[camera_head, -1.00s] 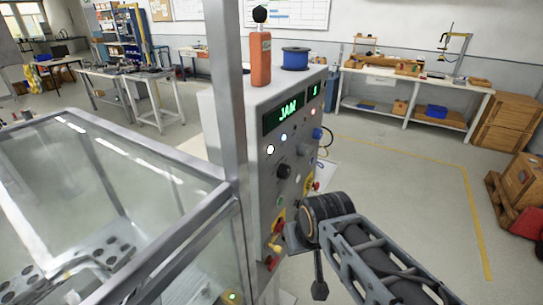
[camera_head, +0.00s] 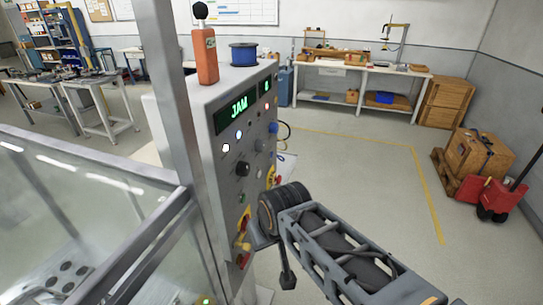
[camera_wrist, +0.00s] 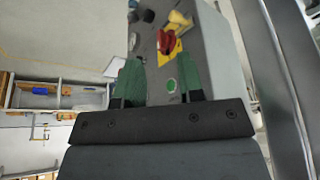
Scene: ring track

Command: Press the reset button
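The grey control box (camera_head: 218,165) stands beside the glass-walled enclosure in the head view, its green display (camera_head: 238,108) reading "JAM". Its face carries white and blue round lights or buttons, a black knob (camera_head: 242,168), a small green button (camera_head: 241,198) and red-and-yellow controls lower down. No label tells me which is the reset button. In the wrist view my gripper (camera_wrist: 160,72) is open and empty, its green fingers apart and pointing at the panel. Contact cannot be told.
The glass enclosure (camera_head: 85,190) with its metal post (camera_head: 172,90) is close on the left. An orange handheld unit (camera_head: 206,55) and a blue spool (camera_head: 243,53) sit on the box. A workbench (camera_head: 350,72), crates (camera_head: 470,160) and a red pallet jack (camera_head: 495,195) stand behind.

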